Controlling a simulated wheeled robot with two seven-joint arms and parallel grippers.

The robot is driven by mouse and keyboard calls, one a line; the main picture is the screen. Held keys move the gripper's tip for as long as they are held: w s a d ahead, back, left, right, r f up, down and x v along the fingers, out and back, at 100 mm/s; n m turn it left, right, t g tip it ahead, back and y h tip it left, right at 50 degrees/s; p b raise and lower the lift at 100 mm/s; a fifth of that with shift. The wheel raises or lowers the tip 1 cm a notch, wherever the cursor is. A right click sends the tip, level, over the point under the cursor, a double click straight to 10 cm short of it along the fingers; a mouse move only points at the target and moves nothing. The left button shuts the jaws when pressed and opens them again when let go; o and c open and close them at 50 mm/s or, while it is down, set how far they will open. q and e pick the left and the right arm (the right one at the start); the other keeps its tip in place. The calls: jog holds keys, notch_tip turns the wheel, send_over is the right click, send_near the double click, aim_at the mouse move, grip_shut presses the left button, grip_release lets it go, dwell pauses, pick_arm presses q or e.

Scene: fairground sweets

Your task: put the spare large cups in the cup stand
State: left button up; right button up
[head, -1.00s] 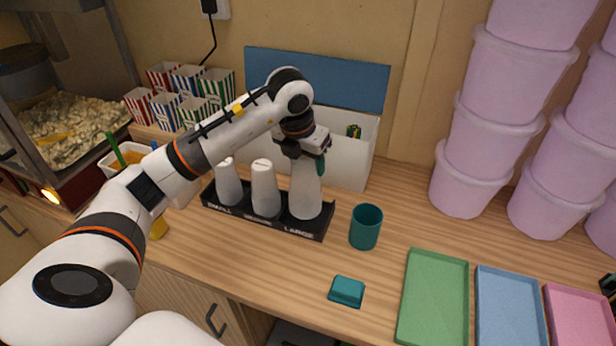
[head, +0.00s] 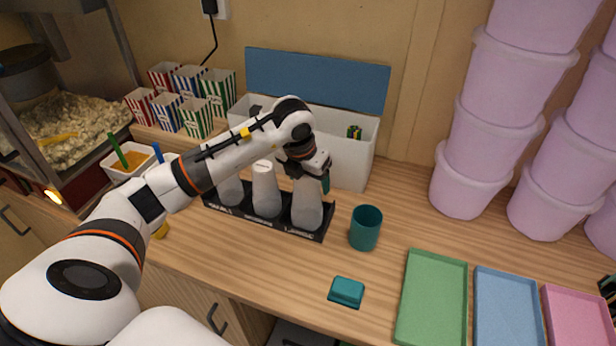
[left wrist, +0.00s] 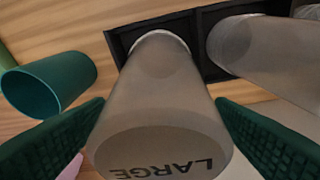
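The black cup stand (head: 262,226) holds pale grey cups upside down in three compartments along the counter. The front label reads LARGE at the right end. My left gripper (head: 309,176) is over that end, shut on a large cup (head: 307,208). In the left wrist view this cup (left wrist: 160,115) stands between my green finger pads, its base marked LARGE, its rim end down at the stand's end compartment (left wrist: 118,38). I cannot tell whether other cups are under it. A dark part at the right edge, probably my right gripper (head: 608,287), is mostly cut off.
A teal tumbler (head: 365,229) stands just right of the stand, with a small teal block (head: 346,291) in front. A white box (head: 350,160) with a blue lid is behind. Green (head: 432,300), blue and pink trays lie right. Pink tubs (head: 470,180) are stacked behind.

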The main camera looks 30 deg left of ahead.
pick_arm(q)
jog(key=shift+r, duration=0.1)
jog(key=b+v, duration=0.2)
jog(key=v, duration=0.9)
jog(key=shift+s+r, duration=0.1)
jog(key=shift+r, duration=0.4)
